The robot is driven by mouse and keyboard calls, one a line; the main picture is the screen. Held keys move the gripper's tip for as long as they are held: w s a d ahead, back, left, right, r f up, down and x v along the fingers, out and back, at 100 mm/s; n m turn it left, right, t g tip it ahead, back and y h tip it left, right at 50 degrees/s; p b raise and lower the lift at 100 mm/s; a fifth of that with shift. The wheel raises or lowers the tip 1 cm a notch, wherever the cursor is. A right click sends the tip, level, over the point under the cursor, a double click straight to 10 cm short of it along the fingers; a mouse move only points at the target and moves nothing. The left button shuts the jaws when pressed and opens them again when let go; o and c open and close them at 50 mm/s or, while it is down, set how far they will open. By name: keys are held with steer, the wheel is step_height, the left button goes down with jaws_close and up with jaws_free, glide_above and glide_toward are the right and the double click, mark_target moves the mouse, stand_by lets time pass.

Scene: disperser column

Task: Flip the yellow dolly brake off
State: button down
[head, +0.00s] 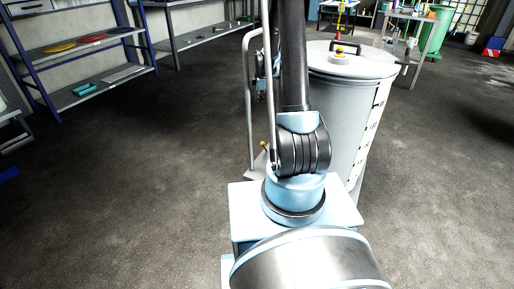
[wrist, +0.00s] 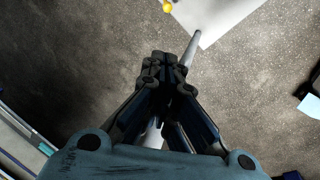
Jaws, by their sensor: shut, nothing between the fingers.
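The small yellow brake knob (head: 264,144) shows in the head view just left of my arm, low over a light grey dolly plate (head: 259,162). In the wrist view the yellow knob (wrist: 167,6) is at the top edge, partly cut off, beside the pale plate (wrist: 232,18). A grey tubular handle (head: 249,105) rises from the dolly; in the wrist view its tube (wrist: 190,47) runs behind my fingers. My gripper (wrist: 163,62) is shut and empty, apart from the knob, which lies beyond its fingertips. In the head view my arm mostly hides the gripper.
A large grey lidded vessel (head: 345,110) stands right of my arm. Blue-framed shelves (head: 85,60) stand at the left, a metal bench (head: 205,38) at the back. A green bin (head: 432,32) is far right.

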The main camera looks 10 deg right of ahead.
steer(key=w+f+n, duration=0.2)
steer(key=f+n, duration=0.1)
steer(key=f, duration=1)
steer(key=w+f+n, duration=0.3)
steer(key=f+n, duration=0.1)
steer(key=f, duration=1)
steer(key=shift+w+f+g, duration=0.15)
steer(key=shift+f+g, duration=0.15)
steer(key=shift+g, duration=0.1)
steer(key=x, duration=1)
